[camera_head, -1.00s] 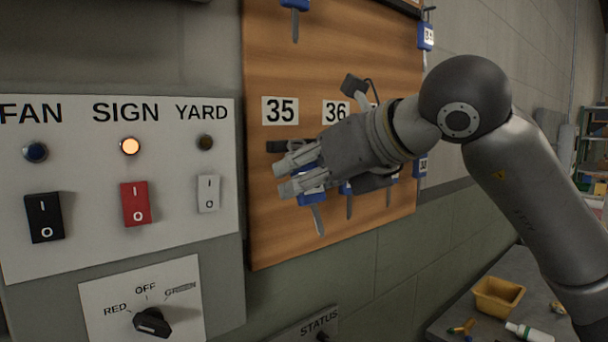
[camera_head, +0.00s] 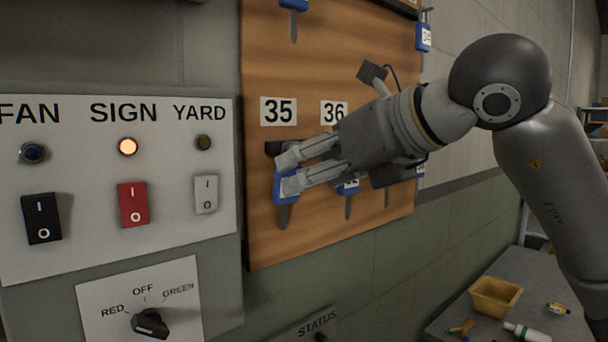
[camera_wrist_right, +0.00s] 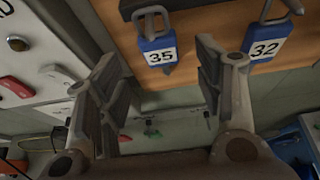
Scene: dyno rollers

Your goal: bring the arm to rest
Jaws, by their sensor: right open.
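My right gripper (camera_head: 287,173) comes in from the right in front of the wooden key board (camera_head: 340,222), under the number 35 label. Its fingers are open. A blue key tag (camera_head: 281,197) hangs at the fingertips, partly hidden by the lower finger. In the right wrist view the tag reads 35 (camera_wrist_right: 157,54) and hangs on its hook beyond the open fingers (camera_wrist_right: 160,85), with nothing held between them. A blue tag marked 32 (camera_wrist_right: 264,48) hangs to its right. My left gripper is not in view.
The switch panel (camera_head: 100,240) with FAN, SIGN and YARD stands left of the board; the SIGN lamp (camera_head: 128,146) is lit. A rotary knob (camera_head: 150,323) sits below. A bench (camera_head: 455,312) at lower right holds a yellow bin (camera_head: 496,294) and a bottle.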

